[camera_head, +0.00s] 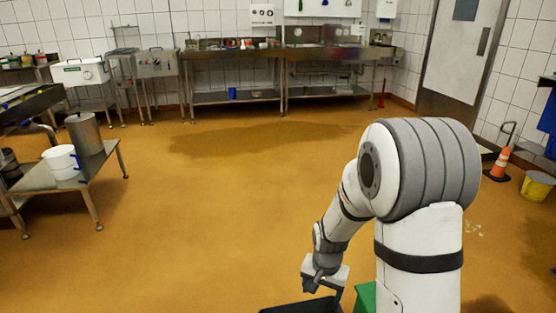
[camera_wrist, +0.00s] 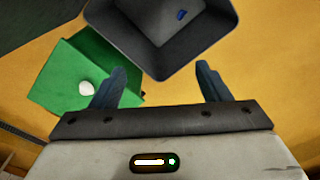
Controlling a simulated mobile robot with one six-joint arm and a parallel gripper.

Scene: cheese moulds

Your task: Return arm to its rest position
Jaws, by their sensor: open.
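My gripper (camera_wrist: 161,68) is open, with its two dark blue fingers apart and nothing between them. In the head view my gripper (camera_head: 325,287) hangs low at the bottom centre, on my bent arm. It is above or beside a dark grey bin (camera_head: 295,308), whose rim shows at the bottom edge. In the wrist view the dark bin (camera_wrist: 140,40) lies ahead of the fingers, with a small blue piece (camera_wrist: 181,15) inside.
A green box (camera_wrist: 60,65) with a white rounded thing (camera_wrist: 86,87) stands beside the bin, near the left finger. A steel table (camera_head: 95,168) with a white bucket (camera_head: 62,160) is at the left. An orange cone (camera_head: 499,165) stands at the right. The middle floor is clear.

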